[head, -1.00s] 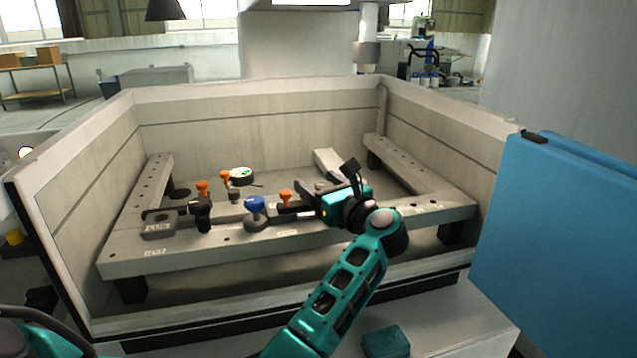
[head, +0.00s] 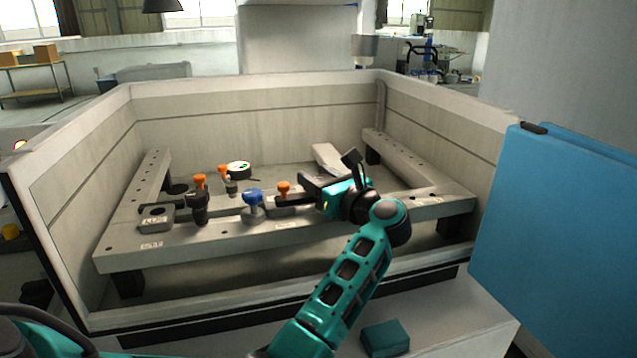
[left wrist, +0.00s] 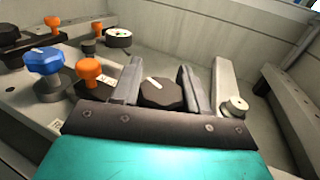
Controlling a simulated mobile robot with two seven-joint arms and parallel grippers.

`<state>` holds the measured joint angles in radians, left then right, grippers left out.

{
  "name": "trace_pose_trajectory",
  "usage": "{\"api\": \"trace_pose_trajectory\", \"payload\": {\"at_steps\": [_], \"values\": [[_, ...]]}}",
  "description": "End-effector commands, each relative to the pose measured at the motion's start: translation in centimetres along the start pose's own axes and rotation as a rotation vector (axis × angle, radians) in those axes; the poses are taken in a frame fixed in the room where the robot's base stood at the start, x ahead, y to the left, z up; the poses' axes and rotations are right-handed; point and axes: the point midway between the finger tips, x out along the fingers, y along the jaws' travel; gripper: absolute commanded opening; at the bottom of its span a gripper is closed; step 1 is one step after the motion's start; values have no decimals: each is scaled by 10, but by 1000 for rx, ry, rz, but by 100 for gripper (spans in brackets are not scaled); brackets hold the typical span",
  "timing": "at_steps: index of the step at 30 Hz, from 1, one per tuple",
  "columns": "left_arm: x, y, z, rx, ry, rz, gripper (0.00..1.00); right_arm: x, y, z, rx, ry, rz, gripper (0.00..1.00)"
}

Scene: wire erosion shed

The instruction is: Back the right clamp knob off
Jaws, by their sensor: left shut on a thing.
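The right clamp knob (left wrist: 161,94) is dark and faceted, with a white mark on top. In the left wrist view it sits between the two fingers of my left gripper (left wrist: 160,78), which is shut on it. In the head view my left gripper (head: 308,190) is over the right part of the front bar, and its fingers hide most of the knob. An orange-topped pin (head: 283,188) stands just left of the fingers; it also shows in the left wrist view (left wrist: 89,70). My right gripper is not in view.
A blue knob (head: 252,198) stands left of the orange pin. More orange pins (head: 200,182) and a round white-faced dial (head: 238,168) are further left. The tank walls (head: 60,200) enclose the frame; a blue panel (head: 570,215) stands at the right.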

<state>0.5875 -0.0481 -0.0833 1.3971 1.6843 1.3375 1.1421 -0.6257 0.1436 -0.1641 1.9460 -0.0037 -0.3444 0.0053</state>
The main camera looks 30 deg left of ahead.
Motion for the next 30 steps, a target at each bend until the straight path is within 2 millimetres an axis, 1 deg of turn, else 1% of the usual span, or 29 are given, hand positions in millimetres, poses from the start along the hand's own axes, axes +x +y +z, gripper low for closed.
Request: {"api": "trace_pose_trajectory", "payload": {"at_steps": [1, 3, 6, 16, 21, 30], "values": [[1, 0, -5, -6, -3, 29, 14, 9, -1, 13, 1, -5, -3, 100], [1, 0, -6, -5, -2, 75, 14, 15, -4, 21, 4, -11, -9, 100], [1, 2, -6, -5, -3, 138, 14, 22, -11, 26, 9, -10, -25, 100], [1, 6, -3, -3, -4, 327, 14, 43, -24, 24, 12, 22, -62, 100], [0, 7, 1, -3, -4, 364, 14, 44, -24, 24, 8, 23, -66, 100], [0, 7, 3, -3, -4, 365, 14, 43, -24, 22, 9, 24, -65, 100]]}}
